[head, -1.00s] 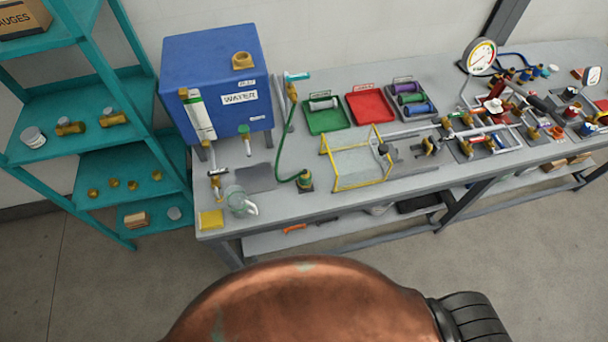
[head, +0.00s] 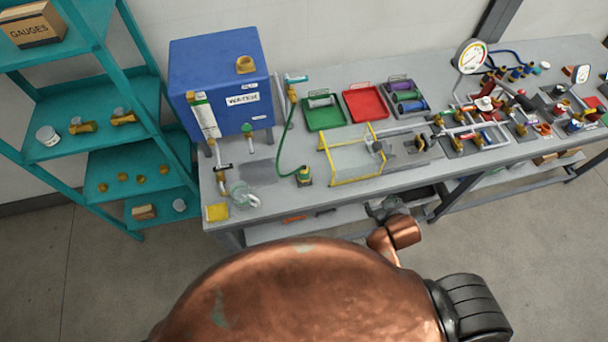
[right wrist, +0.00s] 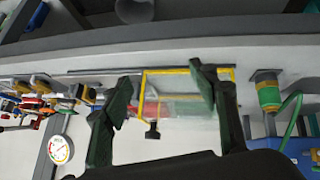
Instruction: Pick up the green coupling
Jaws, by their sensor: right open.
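The green coupling (head: 408,97) is a small cylinder lying in the grey tray (head: 424,111) at the back of the bench, between a purple one (head: 402,87) and a blue one (head: 413,106). My right gripper (head: 384,207) is low at the bench's front edge, well in front of and below the coupling. In the right wrist view its two dark fingers (right wrist: 160,84) are spread with nothing held between them. I cannot make out the green coupling in that view. My left gripper is not in view.
A yellow-framed clear guard (head: 350,157) stands on the bench between my right gripper and the trays; it also shows in the wrist view (right wrist: 187,71). Green (head: 324,116) and red (head: 366,104) trays lie left of the coupling. Pipes and a gauge (head: 471,57) stand to the right.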

